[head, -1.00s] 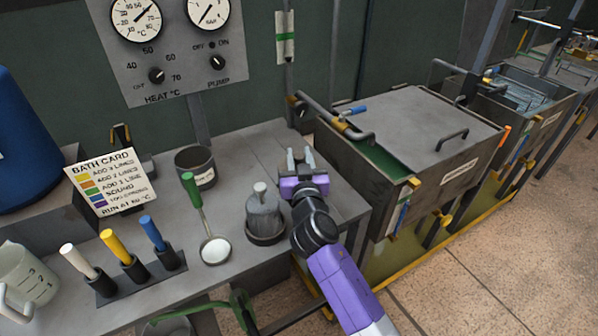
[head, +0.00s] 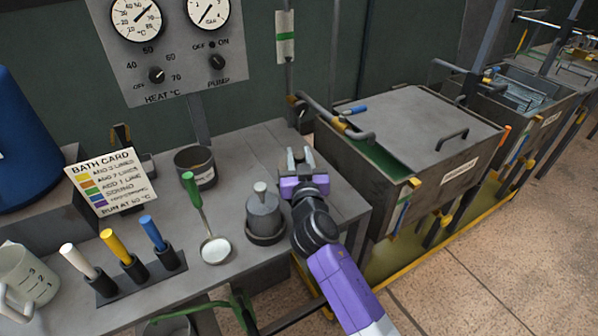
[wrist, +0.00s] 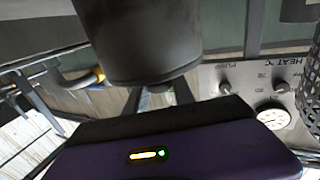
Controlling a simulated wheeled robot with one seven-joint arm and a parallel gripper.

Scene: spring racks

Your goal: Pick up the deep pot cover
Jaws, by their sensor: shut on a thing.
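A grey lidded pot (head: 264,222) with a pale knob (head: 260,187) on its cover stands upright on the bench. My gripper (head: 300,158) is just right of and beyond it in the head view, its fingers pointing towards the wall. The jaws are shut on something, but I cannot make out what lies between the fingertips. In the wrist view, which is upside down, a large dark cylinder (wrist: 140,40) is close in front of my gripper. A small rounded grey part shows at its edge.
A rack of coloured handles (head: 125,275) is at the front left. A covered tank (head: 440,165) is to the right. The wall carries a gauge panel (head: 165,45).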

